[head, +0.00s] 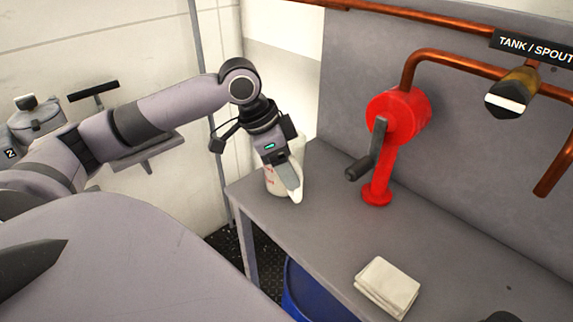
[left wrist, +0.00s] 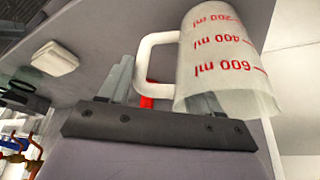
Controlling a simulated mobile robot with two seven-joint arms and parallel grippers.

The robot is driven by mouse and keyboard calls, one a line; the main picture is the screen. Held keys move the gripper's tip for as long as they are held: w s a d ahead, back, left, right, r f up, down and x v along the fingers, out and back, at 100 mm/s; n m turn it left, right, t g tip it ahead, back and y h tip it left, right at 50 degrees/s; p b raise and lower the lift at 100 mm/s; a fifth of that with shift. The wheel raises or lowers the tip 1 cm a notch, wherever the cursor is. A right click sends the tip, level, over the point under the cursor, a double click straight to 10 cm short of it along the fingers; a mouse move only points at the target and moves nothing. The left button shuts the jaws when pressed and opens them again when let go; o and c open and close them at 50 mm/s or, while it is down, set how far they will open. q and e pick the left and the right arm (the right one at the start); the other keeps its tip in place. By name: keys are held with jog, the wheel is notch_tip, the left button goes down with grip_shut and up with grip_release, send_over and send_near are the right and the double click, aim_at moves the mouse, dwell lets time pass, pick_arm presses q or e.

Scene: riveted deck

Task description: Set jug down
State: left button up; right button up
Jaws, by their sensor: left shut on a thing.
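The jug (head: 271,182) is translucent white with red millilitre markings. It is at the left end of the grey bench, partly hidden behind my left gripper (head: 291,188). In the left wrist view the jug (left wrist: 228,60) shows large, with its white handle (left wrist: 143,62) between the fingers of my left gripper (left wrist: 162,95). The gripper is shut on the handle. I cannot tell whether the jug's base touches the bench. My right gripper is not seen.
The grey bench (head: 325,235) is clear in front of the jug. A red hand pump (head: 378,190) with a dark crank stands to the right. A folded cream cloth (head: 386,287) lies nearer. A copper pipe and spout (head: 512,92) overhang the bench's right part. A blue drum (head: 300,292) is below.

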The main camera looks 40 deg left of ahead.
pick_arm(q)
jog(key=o, duration=1.3)
jog(key=shift+f, duration=0.1)
jog(key=p+v, duration=0.1)
jog(key=v, duration=1.1)
